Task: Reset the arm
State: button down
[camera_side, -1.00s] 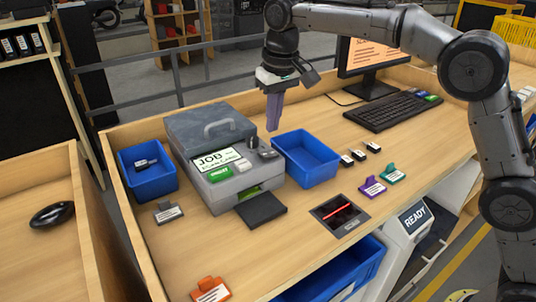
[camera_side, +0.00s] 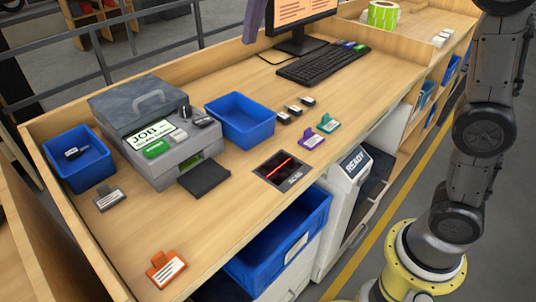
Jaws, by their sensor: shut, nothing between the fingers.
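The fingers are shut and hold nothing. The rest of the gripper and the upper arm are cut off by the top edge. My lower arm and yellow base stand at the right, beside the table.
On the table are a grey job-scan box (camera_side: 178,160), two blue bins (camera_side: 240,118) (camera_side: 88,165), a scanner plate (camera_side: 281,170), a keyboard (camera_side: 322,66), a monitor (camera_side: 300,22) and colored tags, including an orange one (camera_side: 166,270). The front table stretch is mostly clear.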

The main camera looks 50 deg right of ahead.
jog(key=s+d+f+t, duration=0.1)
jog(key=s+d, duration=0.2)
jog(key=s, duration=0.5)
jog(key=s+d, duration=0.3)
jog(key=s, duration=0.5)
jog(key=s+d+f+n+t, duration=0.1)
jog(key=s+f, duration=0.9)
jog(key=f, duration=0.4)
jog(key=shift+s+d+f, duration=0.15)
jog(key=shift+s+f, duration=0.1)
jog(key=shift+s, duration=0.1)
